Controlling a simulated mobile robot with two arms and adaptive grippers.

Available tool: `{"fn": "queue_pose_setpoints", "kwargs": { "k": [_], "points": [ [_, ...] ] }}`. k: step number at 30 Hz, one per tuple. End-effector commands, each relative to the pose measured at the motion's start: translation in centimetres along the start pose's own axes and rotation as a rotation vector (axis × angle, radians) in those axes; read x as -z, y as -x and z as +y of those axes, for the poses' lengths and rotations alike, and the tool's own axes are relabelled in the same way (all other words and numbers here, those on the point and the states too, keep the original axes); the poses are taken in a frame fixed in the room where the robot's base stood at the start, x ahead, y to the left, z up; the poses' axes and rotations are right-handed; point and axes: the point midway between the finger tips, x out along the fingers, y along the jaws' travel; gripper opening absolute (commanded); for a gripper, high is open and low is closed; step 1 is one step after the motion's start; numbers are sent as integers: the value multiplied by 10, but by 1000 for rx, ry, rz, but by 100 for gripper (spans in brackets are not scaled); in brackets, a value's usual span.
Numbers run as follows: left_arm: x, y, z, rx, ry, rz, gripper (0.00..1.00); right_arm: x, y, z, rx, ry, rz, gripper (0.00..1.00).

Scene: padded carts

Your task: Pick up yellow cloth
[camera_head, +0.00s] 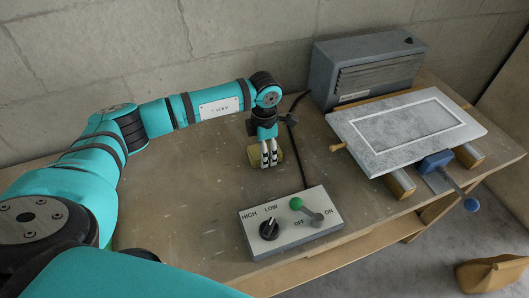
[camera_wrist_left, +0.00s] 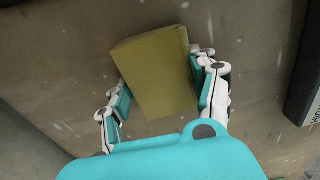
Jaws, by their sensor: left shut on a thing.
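The yellow cloth (camera_head: 252,154) looks like a folded, block-shaped yellow piece at the workbench's back middle. In the left wrist view the cloth (camera_wrist_left: 158,78) lies tilted between the fingers, its broad face showing. My left gripper (camera_head: 268,162) points down over it and is shut on it, with one finger along each side (camera_wrist_left: 160,76). In the head view the fingers hide part of the cloth. I cannot tell whether it still touches the bench top. My right gripper is not in view.
The workbench (camera_head: 190,215) is mostly bare on the left. A control box (camera_head: 290,222) with a knob and green-tipped lever stands in front of the cloth. A grey heater-like box (camera_head: 368,70) stands behind right, and a framed grey panel (camera_head: 408,125) lies at right.

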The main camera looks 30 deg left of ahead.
Motion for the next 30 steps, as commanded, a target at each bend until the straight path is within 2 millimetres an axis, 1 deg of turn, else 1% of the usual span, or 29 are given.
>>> {"fn": "queue_pose_setpoints", "kwargs": {
  "k": [1, 2, 10, 13, 17, 21, 24, 27, 30],
  "points": [
    [0, 0, 0, 0, 0, 0, 32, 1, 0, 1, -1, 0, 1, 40],
    [0, 0, 0, 0, 0, 0, 28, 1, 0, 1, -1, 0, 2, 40],
    [0, 1, 0, -1, 0, -1, 28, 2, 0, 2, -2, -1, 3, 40],
    [0, 9, 1, -2, 0, -2, 28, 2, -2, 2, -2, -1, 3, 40],
    [-1, 30, 1, -4, -1, -5, 28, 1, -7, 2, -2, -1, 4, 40],
    [-1, 60, 1, -4, 0, -5, 28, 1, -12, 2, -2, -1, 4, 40],
    [0, 78, 1, -3, -1, -4, 28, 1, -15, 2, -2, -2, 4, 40],
    [0, 91, 1, -2, 1, -2, 28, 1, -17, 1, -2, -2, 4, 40],
    [0, 98, 0, -1, 1, -1, 28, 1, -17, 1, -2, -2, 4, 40]
  ]
}}
